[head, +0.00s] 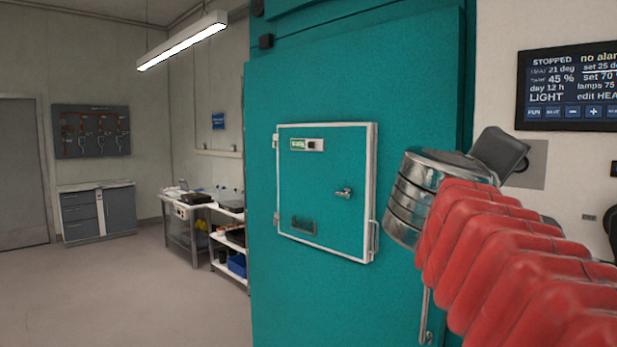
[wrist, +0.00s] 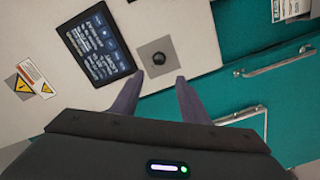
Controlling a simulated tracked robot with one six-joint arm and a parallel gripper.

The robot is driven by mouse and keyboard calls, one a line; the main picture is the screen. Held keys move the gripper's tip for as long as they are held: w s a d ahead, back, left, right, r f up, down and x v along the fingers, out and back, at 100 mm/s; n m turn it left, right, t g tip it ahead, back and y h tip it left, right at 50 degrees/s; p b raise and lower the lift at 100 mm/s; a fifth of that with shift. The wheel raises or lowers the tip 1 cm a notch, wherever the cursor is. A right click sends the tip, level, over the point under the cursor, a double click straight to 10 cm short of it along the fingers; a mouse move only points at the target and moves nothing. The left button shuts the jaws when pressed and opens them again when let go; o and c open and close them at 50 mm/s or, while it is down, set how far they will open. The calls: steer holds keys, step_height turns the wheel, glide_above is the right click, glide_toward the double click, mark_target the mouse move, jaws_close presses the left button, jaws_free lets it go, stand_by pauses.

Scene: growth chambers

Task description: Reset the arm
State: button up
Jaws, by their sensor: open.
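My arm, with a red ribbed sleeve and a metal collar, reaches in from the right in the head view. My gripper (wrist: 160,80) shows in the wrist view with its two dark fingers apart and nothing between them. It also shows in the head view as a dark end (head: 500,152) in front of the control panel wall. A round black knob (wrist: 159,59) on a grey square plate lies just beyond the fingertips in the wrist view. I cannot tell whether the fingers touch the plate.
A teal chamber front with a white-framed hatch (head: 322,190) and its handle (head: 344,193) stands left of my arm. A dark display (head: 570,87) reads STOPPED; it also shows in the wrist view (wrist: 98,44). Floor (head: 130,290) at the left is clear.

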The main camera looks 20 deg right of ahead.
steer(key=w+a+f+y, duration=0.1)
steer(key=a+f+y, duration=0.35)
steer(key=f, duration=0.85)
steer(key=w+a+f+y, duration=0.2)
steer(key=a+f+y, duration=0.25)
steer(key=f, duration=0.75)
steer(key=s+a+f+y, duration=0.2)
steer(key=a+f+y, duration=0.1)
steer(key=a+f, duration=0.5)
steer(key=s+a+f+n+g+y, duration=0.1)
steer(key=s+a+f+y, duration=0.2)
steer(key=a+f, duration=0.6)
steer(key=a+y, duration=0.1)
steer(key=a, duration=0.3)
steer(key=shift+a+f+n+y, duration=0.15)
steer(key=shift+f+n+y, duration=0.15)
steer(key=shift+c, duration=0.2)
steer(key=shift+c, duration=0.9)
